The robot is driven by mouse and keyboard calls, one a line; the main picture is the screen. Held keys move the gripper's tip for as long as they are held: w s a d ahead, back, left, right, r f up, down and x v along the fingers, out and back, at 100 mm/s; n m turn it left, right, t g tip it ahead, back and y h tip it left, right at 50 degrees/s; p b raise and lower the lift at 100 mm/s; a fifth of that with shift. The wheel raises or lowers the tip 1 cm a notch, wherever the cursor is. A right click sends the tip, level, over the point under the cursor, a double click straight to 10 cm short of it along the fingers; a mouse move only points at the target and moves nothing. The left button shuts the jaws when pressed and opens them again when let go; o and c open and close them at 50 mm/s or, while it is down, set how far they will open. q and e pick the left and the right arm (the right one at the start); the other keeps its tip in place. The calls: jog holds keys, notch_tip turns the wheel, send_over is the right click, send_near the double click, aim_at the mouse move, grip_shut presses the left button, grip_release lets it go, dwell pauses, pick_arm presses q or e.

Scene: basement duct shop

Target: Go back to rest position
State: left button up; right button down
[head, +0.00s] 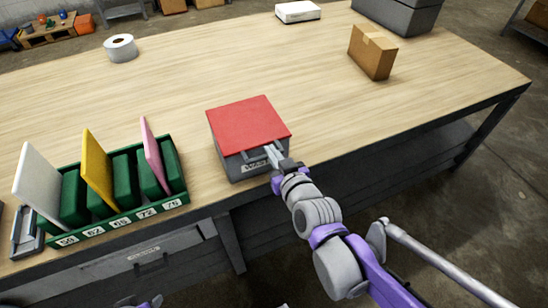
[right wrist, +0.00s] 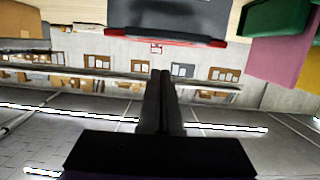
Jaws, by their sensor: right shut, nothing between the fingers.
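My right gripper (head: 273,156) is shut and empty, with its fingertips in front of the handle side of a grey box (head: 240,168) with a red lid (head: 248,122). I cannot tell whether the fingers touch the box. In the right wrist view, the closed fingers (right wrist: 161,75) point at the dark box (right wrist: 165,15), which shows at the top edge. My right arm reaches in from the lower right. Only a small purple and dark bit of my left arm shows at the bottom edge of the head view; its gripper is not visible.
A green rack (head: 120,222) with white, yellow and pink panels stands left of the box on the wooden table (head: 190,75). A tape roll (head: 121,48), a cardboard box (head: 372,52), a white box (head: 297,11) and a grey case (head: 400,15) stand farther back. The table middle is clear.

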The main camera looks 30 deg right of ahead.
pick_arm(q)
jog(key=shift+w+f, duration=0.1)
jog(key=shift+f, duration=0.05)
pick_arm(e)
jog(key=s+f, duration=0.5)
jog(key=s, duration=0.1)
jog(key=shift+s+a+f, duration=0.15)
jog(key=shift+s+f, duration=0.2)
jog(key=shift+f, duration=0.05)
pick_arm(q)
notch_tip(320, 180, up, 7)
jog(key=w+p, duration=0.1)
jog(key=p, duration=0.5)
jog(key=shift+w, duration=0.3)
pick_arm(e)
jog(key=s+a+g+y, duration=0.1)
jog(key=s+a+g, duration=0.2)
jog(key=s+g, duration=0.4)
jog(key=g, duration=0.2)
jog(key=shift+s+a+f+n+g, duration=0.3)
jog(key=shift+s+a+f+n, duration=0.05)
jog(key=shift+s+a+n, duration=0.05)
pick_arm(q)
jog(key=shift+f, duration=0.1)
